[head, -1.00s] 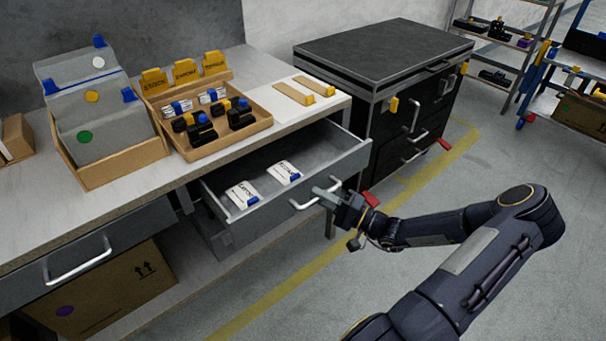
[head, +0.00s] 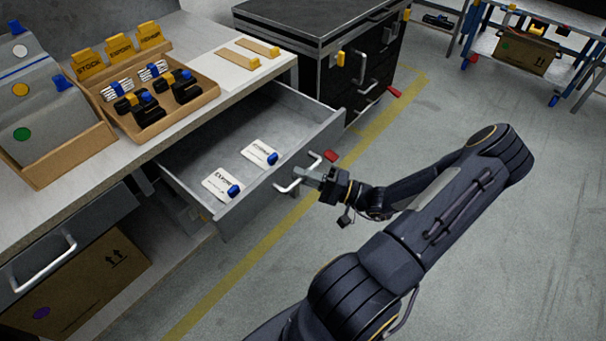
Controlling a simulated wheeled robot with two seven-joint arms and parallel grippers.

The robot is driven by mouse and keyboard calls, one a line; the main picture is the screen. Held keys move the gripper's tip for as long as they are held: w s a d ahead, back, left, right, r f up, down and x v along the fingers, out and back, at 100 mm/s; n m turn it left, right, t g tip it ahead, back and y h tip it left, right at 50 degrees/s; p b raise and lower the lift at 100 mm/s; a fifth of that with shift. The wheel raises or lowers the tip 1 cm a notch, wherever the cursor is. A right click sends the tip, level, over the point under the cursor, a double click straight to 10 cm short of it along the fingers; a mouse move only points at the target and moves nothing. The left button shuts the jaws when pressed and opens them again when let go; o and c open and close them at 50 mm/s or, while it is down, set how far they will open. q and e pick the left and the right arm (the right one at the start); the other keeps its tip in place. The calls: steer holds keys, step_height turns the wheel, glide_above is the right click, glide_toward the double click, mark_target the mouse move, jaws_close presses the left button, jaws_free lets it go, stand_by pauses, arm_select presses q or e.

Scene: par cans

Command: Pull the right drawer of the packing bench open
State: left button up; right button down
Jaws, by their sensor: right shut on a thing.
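The right drawer (head: 240,214) of the packing bench (head: 215,112) is grey and stands pulled well out from under the bench top. Two white tags with blue clips, one (head: 221,186) at the left and one (head: 260,153) at the right, lie inside it. My right gripper (head: 306,177) is shut on the drawer's silver bar handle (head: 287,187) at the front face. The fingers partly cover the handle. My left gripper is not in view.
A dark tool cabinet (head: 335,50) stands behind the drawer to the right. On the bench top are a tray (head: 165,122) of black and blue items and a grey divider box (head: 40,160). The left drawer (head: 60,240) is closed. Open floor lies to the right.

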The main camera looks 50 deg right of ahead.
steer(key=c, duration=1.4)
jaws_free()
steer(key=v, duration=0.7)
steer(key=shift+s+d+f, duration=0.15)
steer(key=shift+s+d, duration=0.05)
steer(key=shift+s, duration=0.1)
